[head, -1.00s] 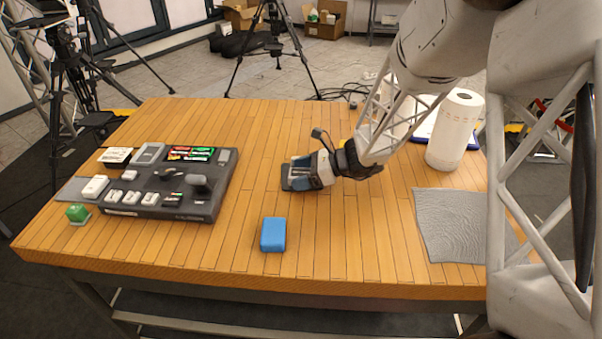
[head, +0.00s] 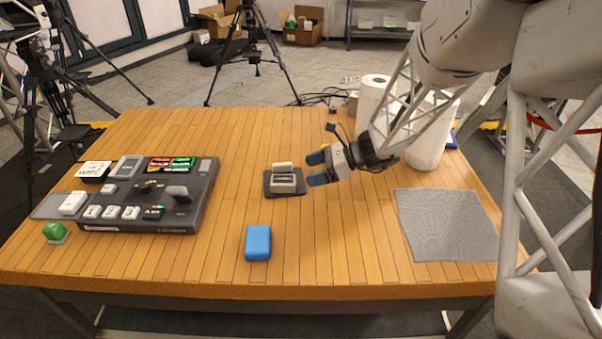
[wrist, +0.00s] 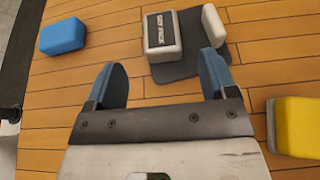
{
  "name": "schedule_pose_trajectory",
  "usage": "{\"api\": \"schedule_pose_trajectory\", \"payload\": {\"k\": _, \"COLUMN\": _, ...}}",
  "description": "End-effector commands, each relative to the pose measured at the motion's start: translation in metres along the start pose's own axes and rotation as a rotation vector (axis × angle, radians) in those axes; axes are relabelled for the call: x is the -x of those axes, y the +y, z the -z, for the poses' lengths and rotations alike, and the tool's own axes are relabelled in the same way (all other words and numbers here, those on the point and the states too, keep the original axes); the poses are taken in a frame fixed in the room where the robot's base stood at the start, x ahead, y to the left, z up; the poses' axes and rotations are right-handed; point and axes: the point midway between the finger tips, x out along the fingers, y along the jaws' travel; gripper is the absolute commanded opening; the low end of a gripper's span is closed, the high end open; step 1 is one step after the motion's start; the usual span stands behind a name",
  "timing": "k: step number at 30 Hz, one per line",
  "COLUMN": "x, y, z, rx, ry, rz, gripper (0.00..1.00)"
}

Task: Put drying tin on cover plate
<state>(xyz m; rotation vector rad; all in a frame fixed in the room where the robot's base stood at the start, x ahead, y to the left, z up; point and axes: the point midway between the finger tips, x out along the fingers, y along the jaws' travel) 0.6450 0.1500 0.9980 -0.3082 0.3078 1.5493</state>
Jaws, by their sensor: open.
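A pale grey tin with a black label (head: 284,185), which I take to be the drying tin, rests on a dark flat plate (head: 270,191), which I take to be the cover plate. In the wrist view the tin (wrist: 161,36) lies towards one side of the plate (wrist: 190,68). A small white block (wrist: 214,25) stands beside it, at the plate's edge. My gripper (head: 317,168) is open and empty, right of the plate in the head view. Its blue fingers (wrist: 164,82) are apart and point towards the plate, clear of the tin.
A blue box (head: 258,243) stands in front of the plate. A yellow block (wrist: 295,127) is beside my gripper. A dark console (head: 150,195) fills the left, a grey cloth (head: 446,225) lies right, and white rolls (head: 430,135) stand behind my arm.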

Motion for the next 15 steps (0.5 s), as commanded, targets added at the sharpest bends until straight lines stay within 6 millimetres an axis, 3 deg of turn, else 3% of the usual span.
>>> {"api": "schedule_pose_trajectory", "payload": {"k": 6, "x": 0.021, "y": -0.001, "z": 0.0, "rx": 0.0, "ry": 0.0, "rz": 0.001, "gripper": 0.78}}
{"api": "schedule_pose_trajectory", "payload": {"k": 15, "x": 0.029, "y": 0.0, "z": 0.0, "rx": 0.0, "ry": 0.0, "rz": 0.001, "gripper": 0.78}}
